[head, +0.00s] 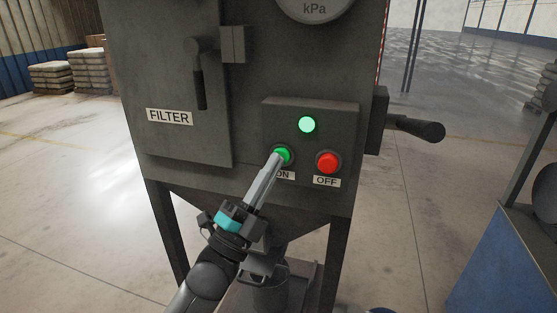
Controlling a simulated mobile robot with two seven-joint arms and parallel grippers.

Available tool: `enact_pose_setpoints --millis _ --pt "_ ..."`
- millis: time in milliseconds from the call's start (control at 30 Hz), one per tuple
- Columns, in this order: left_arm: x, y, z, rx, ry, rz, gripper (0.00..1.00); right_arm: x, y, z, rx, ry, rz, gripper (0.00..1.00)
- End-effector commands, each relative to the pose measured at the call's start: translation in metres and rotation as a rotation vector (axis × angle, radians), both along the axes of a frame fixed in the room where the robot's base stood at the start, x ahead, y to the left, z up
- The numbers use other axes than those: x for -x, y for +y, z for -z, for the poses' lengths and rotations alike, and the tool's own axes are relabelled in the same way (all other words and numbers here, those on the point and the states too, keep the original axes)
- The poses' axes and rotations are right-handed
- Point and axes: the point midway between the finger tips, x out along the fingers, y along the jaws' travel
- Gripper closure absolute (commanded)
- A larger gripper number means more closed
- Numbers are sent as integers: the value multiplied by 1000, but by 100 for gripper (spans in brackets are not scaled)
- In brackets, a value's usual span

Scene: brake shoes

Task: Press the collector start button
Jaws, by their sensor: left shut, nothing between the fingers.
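The green ON button (282,153) sits at the left of the control box (345,116) on the grey collector cabinet (180,60). My left gripper (277,158) is shut and empty, and its fingertips are at the green button, covering its lower part and part of the ON label (287,175). They appear to touch it, but how far the button is pushed in cannot be told. The green lamp (307,125) above is lit. The red OFF button (328,162) is to the right, above its OFF label (326,181). My right gripper is not in view.
A FILTER door (170,117) with a dark handle (198,75) is on the left of the cabinet. A lever with a black grip (420,129) sticks out to the right. A blue machine (510,255) stands at the right edge. Stacked pallets (90,70) stand far behind left.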

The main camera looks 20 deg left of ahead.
Motion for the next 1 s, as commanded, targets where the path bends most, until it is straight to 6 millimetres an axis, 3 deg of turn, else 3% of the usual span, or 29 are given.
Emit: enact_pose_setpoints --millis 433,1000 --pt "-9 1 0 1 4 -3 100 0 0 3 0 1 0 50" --pt "0 1 2 0 7 -4 100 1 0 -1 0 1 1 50"
